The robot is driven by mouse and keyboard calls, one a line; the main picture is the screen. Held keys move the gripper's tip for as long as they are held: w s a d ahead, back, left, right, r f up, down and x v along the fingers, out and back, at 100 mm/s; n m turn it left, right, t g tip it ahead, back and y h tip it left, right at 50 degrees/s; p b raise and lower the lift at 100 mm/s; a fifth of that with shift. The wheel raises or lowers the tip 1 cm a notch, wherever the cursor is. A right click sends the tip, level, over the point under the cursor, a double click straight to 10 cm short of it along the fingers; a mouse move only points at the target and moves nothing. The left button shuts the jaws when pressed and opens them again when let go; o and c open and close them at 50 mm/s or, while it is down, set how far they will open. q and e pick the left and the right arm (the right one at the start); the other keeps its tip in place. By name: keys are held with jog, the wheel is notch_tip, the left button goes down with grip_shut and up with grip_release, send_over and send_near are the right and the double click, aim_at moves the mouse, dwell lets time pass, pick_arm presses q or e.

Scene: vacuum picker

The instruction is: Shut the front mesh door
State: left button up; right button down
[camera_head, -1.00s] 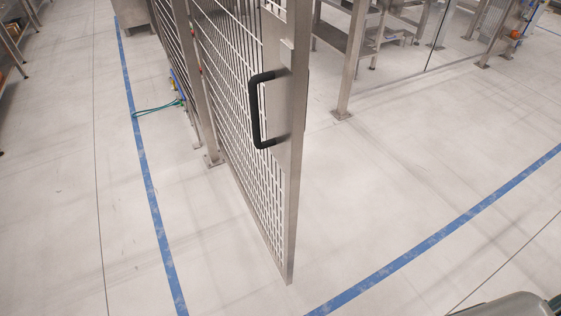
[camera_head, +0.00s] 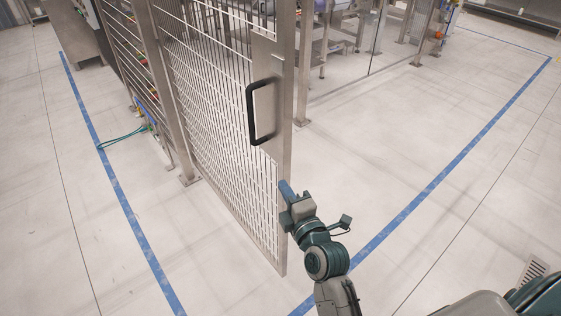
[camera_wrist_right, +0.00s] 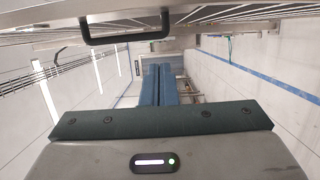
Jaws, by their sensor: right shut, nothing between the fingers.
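The front mesh door (camera_head: 205,110) stands open, swung out from its post toward me. It is a steel frame with wire mesh, a metal plate and a black handle (camera_head: 252,112) near its free edge. My right gripper (camera_head: 286,188) is at the door's free edge, below the handle; I cannot tell whether it touches. In the right wrist view its blue fingers (camera_wrist_right: 157,84) are together with nothing between them. The door and its black handle (camera_wrist_right: 126,39) run across the top there. My left gripper is not in view.
The fence post (camera_head: 170,100) on the door's hinge side stands left of it, with a green cable (camera_head: 122,141) on the floor nearby. The doorway's other post (camera_head: 302,70) stands behind the door. Blue floor lines (camera_head: 440,172) mark open, clear floor on both sides.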

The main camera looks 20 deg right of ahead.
aim_at(284, 158)
jog(key=w+d+p, duration=0.1)
jog(key=w+p, duration=0.1)
jog(key=w, duration=0.1)
jog(key=w+d+p, duration=0.1)
jog(key=w+p, duration=0.1)
jog(key=w, duration=0.2)
jog(key=w+d+p, duration=0.1)
jog(key=w+p, duration=0.1)
jog(key=w, duration=0.2)
jog(key=shift+d, duration=0.15)
jog(key=shift+w+f, duration=0.1)
jog(key=shift+d, duration=0.1)
